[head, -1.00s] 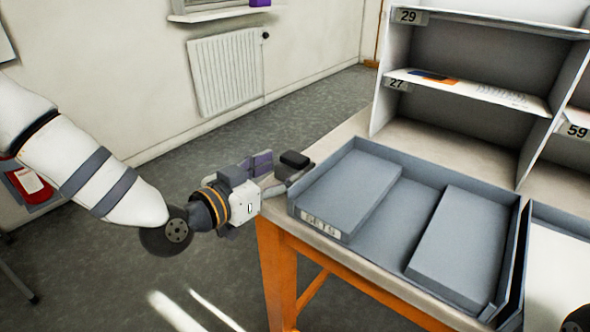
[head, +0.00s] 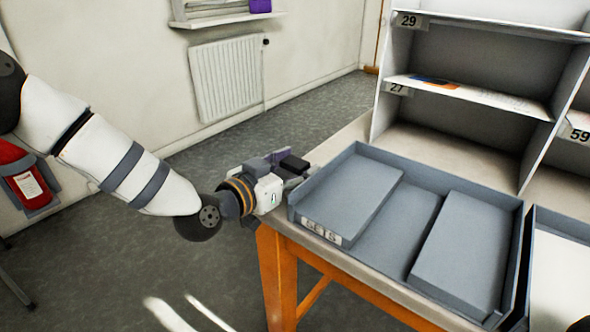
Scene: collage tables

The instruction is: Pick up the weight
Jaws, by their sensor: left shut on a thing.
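My left gripper (head: 284,172) is at the near left corner of the table, just outside the left wall of the grey tray. It is shut on a small dark block, which I take to be the weight (head: 294,163). Only the block's black top shows clearly. The fingers and the gripper body hide its lower part, so I cannot tell whether it still touches the table. My right gripper is not in view.
A shelf unit (head: 456,89) stands behind. Open floor (head: 130,270) lies left of the table.

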